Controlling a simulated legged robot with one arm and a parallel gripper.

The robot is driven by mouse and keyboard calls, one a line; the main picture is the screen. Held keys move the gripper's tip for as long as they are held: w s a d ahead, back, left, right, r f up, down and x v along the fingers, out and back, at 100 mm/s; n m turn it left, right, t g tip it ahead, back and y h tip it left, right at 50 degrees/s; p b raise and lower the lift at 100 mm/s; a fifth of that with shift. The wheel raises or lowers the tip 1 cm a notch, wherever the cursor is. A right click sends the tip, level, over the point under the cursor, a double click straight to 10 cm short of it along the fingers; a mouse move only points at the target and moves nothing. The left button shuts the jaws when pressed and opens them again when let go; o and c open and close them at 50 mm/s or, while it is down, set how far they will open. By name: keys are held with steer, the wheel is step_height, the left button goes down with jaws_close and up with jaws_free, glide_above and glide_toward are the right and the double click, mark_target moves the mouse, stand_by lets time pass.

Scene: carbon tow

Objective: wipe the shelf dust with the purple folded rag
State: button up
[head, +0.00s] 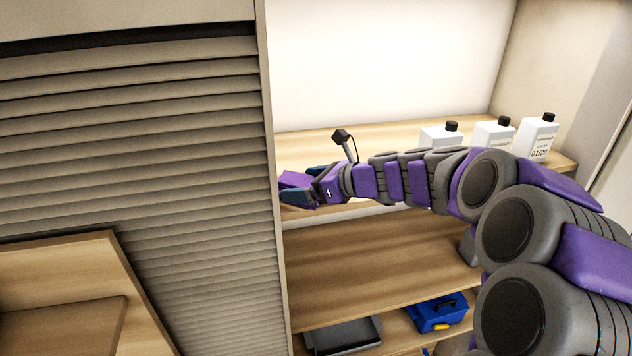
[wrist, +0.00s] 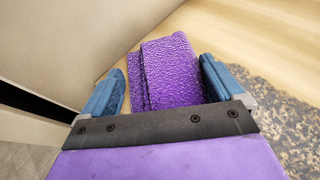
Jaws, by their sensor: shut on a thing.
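The purple folded rag (wrist: 178,72) is textured and lies between the two blue fingers of my gripper (wrist: 162,76) in the wrist view. My gripper is shut on it, though slim gaps seem to show beside the rag. In the head view the rag (head: 293,179) shows as a small purple patch at the left end of my gripper (head: 299,191), by the shutter's edge. The shelf dust (wrist: 275,108) is a dark speckled patch on the wood, right of my gripper in the wrist view. My arm hides part of the shelf (head: 308,142) in the head view, and no dust can be made out there.
White bottles with black caps (head: 494,134) stand on the shelf's right part. A slatted shutter (head: 150,150) closes the left side, close to my gripper. A lower shelf (head: 370,262) looks mostly bare; below it are a grey tray (head: 343,335) and a blue box (head: 437,314).

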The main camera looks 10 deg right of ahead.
steer(key=d, duration=0.8)
steer(key=shift+s+d+f, duration=0.15)
steer(key=shift+f, duration=0.05)
steer(key=shift+c, duration=0.2)
steer(key=shift+a+r, duration=0.1)
steer(key=shift+a, duration=0.2)
steer(key=shift+s+d, duration=0.2)
steer(key=shift+d, duration=3.15)
steer(key=shift+s+d+r, duration=0.1)
steer(key=shift+d, duration=1.55)
steer(key=shift+s+a+f, duration=0.1)
steer(key=shift+a+f, duration=0.1)
steer(key=shift+a, duration=0.25)
steer(key=shift+a+r, duration=0.1)
steer(key=shift+a, duration=2.45)
